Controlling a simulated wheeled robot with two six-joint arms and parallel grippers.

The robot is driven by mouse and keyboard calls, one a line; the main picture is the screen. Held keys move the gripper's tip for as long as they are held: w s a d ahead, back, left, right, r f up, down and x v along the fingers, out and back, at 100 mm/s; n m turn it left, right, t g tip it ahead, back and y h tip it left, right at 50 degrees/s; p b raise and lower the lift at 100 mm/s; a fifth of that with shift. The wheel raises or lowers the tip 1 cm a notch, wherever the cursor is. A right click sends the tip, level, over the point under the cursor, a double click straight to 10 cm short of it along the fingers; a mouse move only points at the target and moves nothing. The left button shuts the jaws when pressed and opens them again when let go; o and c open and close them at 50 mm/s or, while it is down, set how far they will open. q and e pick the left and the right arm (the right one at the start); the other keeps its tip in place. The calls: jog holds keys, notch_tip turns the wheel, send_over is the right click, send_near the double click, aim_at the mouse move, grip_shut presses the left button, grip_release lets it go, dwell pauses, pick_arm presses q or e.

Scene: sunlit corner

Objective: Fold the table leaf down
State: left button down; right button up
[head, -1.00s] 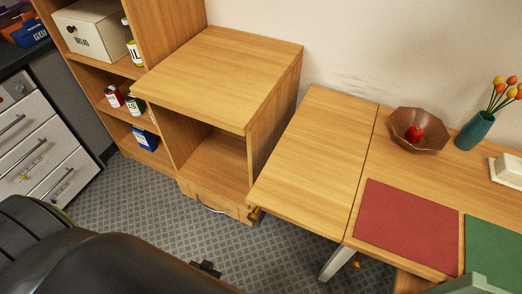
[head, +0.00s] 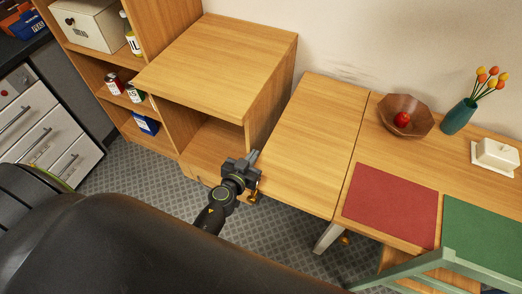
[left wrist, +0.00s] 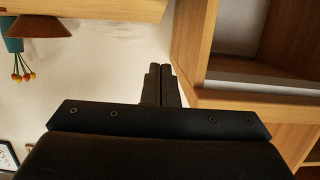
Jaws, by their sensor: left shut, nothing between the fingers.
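The table leaf (head: 305,140) is the light wooden panel at the left end of the table (head: 385,155). It lies up and level with the tabletop, with a dark seam between them. A small brass-coloured fitting (head: 254,196) shows below its near left corner. My left gripper (head: 252,160) is at the leaf's left edge, near that corner, in front of the gap beside the cabinet. It is shut and empty; whether it touches the leaf I cannot tell. In the left wrist view its closed fingers (left wrist: 160,84) point between a wooden edge and the cabinet. My right gripper is not seen.
An open-fronted wooden cabinet (head: 222,65) stands close left of the leaf. On the table are a red mat (head: 390,205), a green mat (head: 483,232), a bowl (head: 405,117), a vase (head: 459,117) and a butter dish (head: 495,155). A green chair (head: 410,268) stands at the near right.

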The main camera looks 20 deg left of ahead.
pick_arm(q)
jog(key=b, duration=0.2)
send_over(261, 154)
notch_tip(261, 154, down, 2)
jog(key=shift+w, duration=0.15)
notch_tip(261, 154, down, 2)
jog(key=shift+f+b, duration=0.1)
jog(key=shift+b, duration=0.8)
jog(key=shift+f+b, duration=0.8)
jog(key=shift+b, duration=0.05)
